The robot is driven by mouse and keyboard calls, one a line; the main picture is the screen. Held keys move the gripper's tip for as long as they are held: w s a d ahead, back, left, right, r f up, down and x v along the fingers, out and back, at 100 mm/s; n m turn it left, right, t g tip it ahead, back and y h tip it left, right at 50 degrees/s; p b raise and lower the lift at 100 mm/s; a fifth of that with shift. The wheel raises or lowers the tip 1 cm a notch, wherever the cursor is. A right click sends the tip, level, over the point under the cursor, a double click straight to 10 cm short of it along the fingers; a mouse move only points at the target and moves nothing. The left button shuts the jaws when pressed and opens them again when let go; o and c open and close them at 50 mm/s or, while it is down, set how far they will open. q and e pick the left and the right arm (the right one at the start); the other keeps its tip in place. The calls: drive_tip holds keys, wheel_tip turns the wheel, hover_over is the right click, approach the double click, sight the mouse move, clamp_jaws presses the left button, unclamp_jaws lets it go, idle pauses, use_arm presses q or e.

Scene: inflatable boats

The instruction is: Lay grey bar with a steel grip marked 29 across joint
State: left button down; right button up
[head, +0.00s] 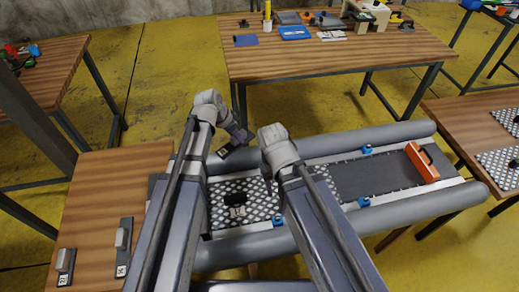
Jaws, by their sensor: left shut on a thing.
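My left gripper (236,140) is shut on a small dark grey piece, likely the grey bar (224,153), above the boat's far tube. A pale label shows on it, too small to read, and its steel grip is hidden by the gripper. My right gripper (270,178) hangs over the checker-plate floor (260,209), mostly behind its own arm, so its jaws cannot be made out. The grey inflatable boat (388,207) lies across the view. Its checker-plate floor meets a dark floor panel (362,180) near the middle; my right arm partly covers that area.
Two labelled bars with steel grips, one (66,264) and another (123,249), lie on the left wooden table (92,200). An orange piece (422,162) stands at the boat's right. Blue clips (367,149) line the floor.

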use_arm(q)
drive_tip(key=s+d+f+m+g+h+b, duration=0.1)
drive_tip(key=s+d+m+g, duration=0.1)
drive_tip(key=s+d+m, duration=0.2)
drive_tip(key=d+m, duration=0.2)
drive_tip(key=d, duration=0.1)
drive_tip(key=shift+s+d+f, duration=0.15)
drive_tip(key=shift+s+d, duration=0.15)
use_arm(e)
drive_tip(key=shift+f, duration=0.7)
use_arm(q)
drive_tip(key=shift+f, duration=0.1)
use_arm(e)
drive_tip(key=shift+f, duration=0.1)
use_arm(q)
drive_tip(key=b, duration=0.5)
hover_over(259, 173)
drive_tip(key=shift+s+f, duration=0.1)
drive_tip(key=shift+f, duration=2.35)
use_arm(e)
hover_over(276, 210)
drive_tip(key=shift+w+a+f, duration=0.15)
drive_tip(key=shift+f, duration=2.25)
use_arm(q)
drive_tip(key=shift+f+b, duration=1.45)
drive_tip(key=shift+b, duration=0.05)
use_arm(e)
drive_tip(key=shift+f, duration=1.5)
